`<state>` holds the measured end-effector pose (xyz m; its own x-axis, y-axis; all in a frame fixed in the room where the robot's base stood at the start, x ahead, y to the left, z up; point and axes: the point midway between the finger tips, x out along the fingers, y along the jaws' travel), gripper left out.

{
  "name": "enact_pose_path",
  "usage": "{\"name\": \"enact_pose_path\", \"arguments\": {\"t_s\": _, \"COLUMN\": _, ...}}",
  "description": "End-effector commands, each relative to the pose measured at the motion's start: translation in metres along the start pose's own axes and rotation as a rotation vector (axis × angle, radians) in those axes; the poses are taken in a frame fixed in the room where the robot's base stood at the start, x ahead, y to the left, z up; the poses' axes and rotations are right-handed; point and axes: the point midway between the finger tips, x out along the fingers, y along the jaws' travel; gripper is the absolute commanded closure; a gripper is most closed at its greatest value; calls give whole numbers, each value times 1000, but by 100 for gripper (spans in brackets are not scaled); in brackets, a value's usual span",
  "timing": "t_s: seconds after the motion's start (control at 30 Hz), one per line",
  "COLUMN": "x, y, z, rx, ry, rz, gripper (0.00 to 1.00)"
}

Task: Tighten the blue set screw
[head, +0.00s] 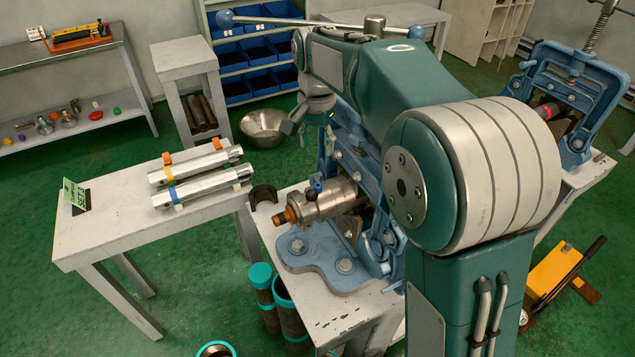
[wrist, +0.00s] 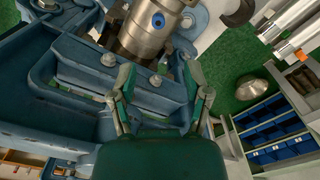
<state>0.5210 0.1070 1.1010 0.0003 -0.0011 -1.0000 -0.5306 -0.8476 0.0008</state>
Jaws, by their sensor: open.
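The blue set screw (head: 317,187) stands up from the side of a metal fitting (head: 325,203) clamped in a blue pipe vise (head: 345,272). In the wrist view the set screw (wrist: 157,20) is a blue ring with a dark centre, near the top edge on the metal fitting (wrist: 143,38). My gripper (wrist: 158,76) is open and empty, its two green-tipped fingers apart. The set screw lies beyond the fingertips in that view, not between them.
The vise's blue frame (wrist: 75,90) is close to my fingers. A side table (head: 100,225) holds two metal bars with coloured ends. A metal bowl (head: 265,127) lies on the green floor. Pipes with teal rims (head: 285,290) stand beside the vise bench. Another blue vise (head: 570,95) is at the right.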

Motion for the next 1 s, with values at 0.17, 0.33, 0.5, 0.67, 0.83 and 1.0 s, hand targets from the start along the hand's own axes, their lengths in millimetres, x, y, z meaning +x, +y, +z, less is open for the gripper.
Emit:
{"name": "enact_pose_path", "arguments": {"t_s": 0.17, "x": 2, "y": 0, "z": 0, "rx": -250, "ry": -1, "rz": 0, "gripper": 38}}
{"name": "enact_pose_path", "arguments": {"t_s": 0.33, "x": 3, "y": 1, "z": 0, "rx": -491, "ry": -1, "rz": 0, "gripper": 38}}
{"name": "enact_pose_path", "arguments": {"t_s": 0.5, "x": 4, "y": 1, "z": 0, "rx": -720, "ry": -1, "rz": 0, "gripper": 38}}
{"name": "enact_pose_path", "arguments": {"t_s": 0.67, "x": 5, "y": 1, "z": 0, "rx": -859, "ry": -1, "rz": 0, "gripper": 38}}
{"name": "enact_pose_path", "arguments": {"t_s": 0.83, "x": 10, "y": 1, "z": 0, "rx": -898, "ry": -3, "rz": 0, "gripper": 38}}
{"name": "enact_pose_path", "arguments": {"t_s": 1.0, "x": 34, "y": 2, "z": 0, "rx": -896, "ry": -6, "rz": 2, "gripper": 38}}
